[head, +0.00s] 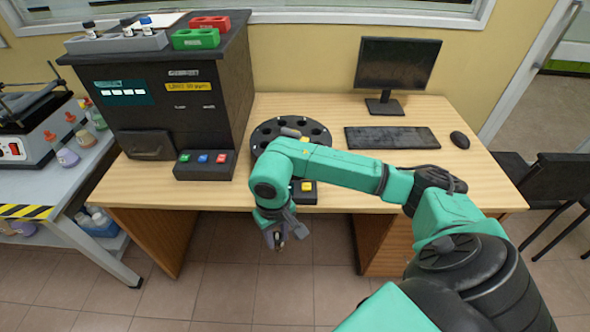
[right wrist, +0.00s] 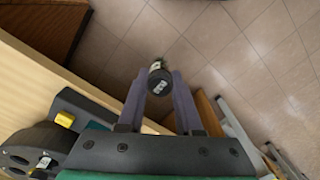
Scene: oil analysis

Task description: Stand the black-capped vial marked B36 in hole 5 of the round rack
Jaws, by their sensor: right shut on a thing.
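My right gripper (head: 275,240) hangs in front of the desk's front edge, over the floor. In the right wrist view my right gripper (right wrist: 160,95) is shut on a black-capped vial (right wrist: 158,78), whose cap faces the camera. A white mark shows on the cap, but I cannot read it surely. The black round rack (head: 262,132) stands on the desk behind my right arm, which hides part of it. Part of the rack also shows at the lower left of the right wrist view (right wrist: 18,158). My left gripper is not in view.
A dark machine (head: 180,95) stands left on the desk, with a grey rack (head: 115,43) of vials and green (head: 195,40) and red (head: 210,22) racks on top. A button box (head: 205,172) sits before it. The monitor (head: 398,65) and keyboard (head: 392,138) are at right.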

